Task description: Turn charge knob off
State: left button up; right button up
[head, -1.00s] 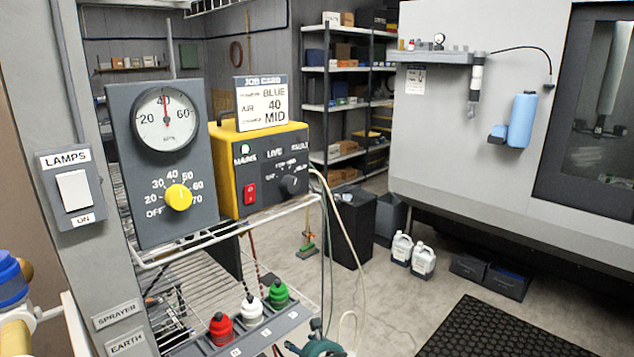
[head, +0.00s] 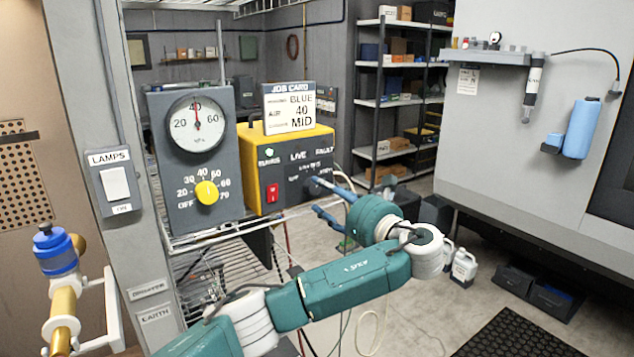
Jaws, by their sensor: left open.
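The yellow and dark grey control box (head: 246,158) stands on the wire shelf. On its front the dark charge knob (head: 311,187) sits at the right, below the LIVE and FAULT labels. It is partly hidden by my finger, and its pointer setting cannot be read. My left gripper (head: 315,195) is open, with blue fingers. Its upper fingertip is at the knob in the picture, and the lower one is below it. I cannot tell whether it touches. A red switch (head: 272,193) and a green MAINS lamp (head: 269,153) show on the same front. My right gripper is not in view.
A grey panel with a gauge (head: 196,124) and a yellow knob (head: 207,192) stands left of the box. A job card (head: 289,107) stands on the box. A LAMPS switch (head: 116,183) is on the post. My arm covers the lower shelf.

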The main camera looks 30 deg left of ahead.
aim_at(316, 186)
pick_arm(q)
jog(key=x, duration=0.1)
jog(key=p+x, duration=0.1)
jog(key=x, duration=0.1)
jog(key=shift+w+a+r, duration=0.2)
jog(key=shift+w+a, duration=0.05)
jog(key=shift+w+a+f+p, duration=0.2)
jog(key=shift+a+p, duration=0.15)
jog(key=shift+a, duration=0.2)
jog(key=shift+r, duration=0.1)
jog(key=c, duration=1.1)
